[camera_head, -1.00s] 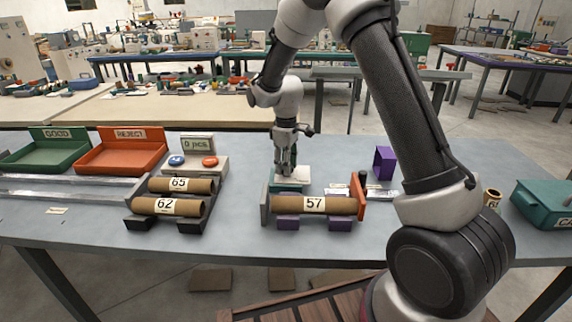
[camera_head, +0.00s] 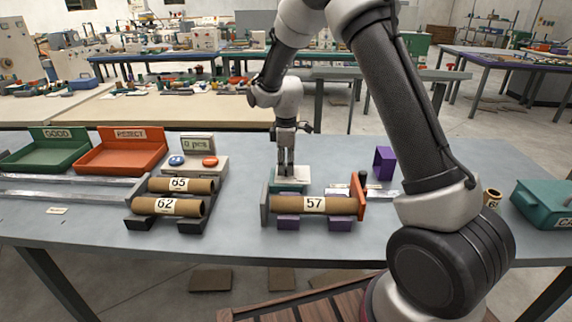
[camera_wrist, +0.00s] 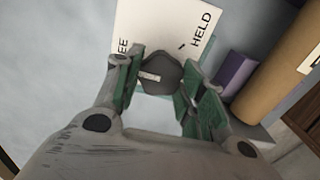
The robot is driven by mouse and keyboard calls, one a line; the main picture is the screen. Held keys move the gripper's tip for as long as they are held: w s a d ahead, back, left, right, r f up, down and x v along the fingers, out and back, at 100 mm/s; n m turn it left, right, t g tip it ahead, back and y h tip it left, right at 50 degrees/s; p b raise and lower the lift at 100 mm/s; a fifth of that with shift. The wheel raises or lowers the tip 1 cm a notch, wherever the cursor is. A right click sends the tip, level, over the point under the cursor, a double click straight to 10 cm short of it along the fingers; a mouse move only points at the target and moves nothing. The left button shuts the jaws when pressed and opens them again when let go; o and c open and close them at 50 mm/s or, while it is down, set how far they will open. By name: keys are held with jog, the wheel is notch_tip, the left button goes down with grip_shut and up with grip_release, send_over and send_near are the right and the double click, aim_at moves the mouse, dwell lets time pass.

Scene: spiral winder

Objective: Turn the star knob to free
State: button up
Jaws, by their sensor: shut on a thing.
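The star knob (camera_wrist: 160,72) is dark grey with a short pale bar on top. It sits between the two fingers of my gripper (camera_wrist: 164,80) in the wrist view, and the gripper is shut on it. Behind it is a white plate (camera_wrist: 165,22) marked "HELD" at right, with a partly covered word ending in "EE" at left. A short black mark lies near "HELD". In the head view my gripper (camera_head: 286,172) points straight down at the pale plate on a teal base (camera_head: 290,186); its fingers hide the knob there.
A cardboard tube marked 57 (camera_head: 335,205) lies on purple supports just in front, between a grey plate (camera_head: 265,205) and an orange plate (camera_head: 361,196). Tubes 65 and 62 (camera_head: 165,206) rest to the left. A purple block (camera_head: 384,162) stands to the right.

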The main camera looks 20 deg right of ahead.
aim_at(286, 166)
jog(key=o, duration=1)
notch_tip(286, 166, up, 12)
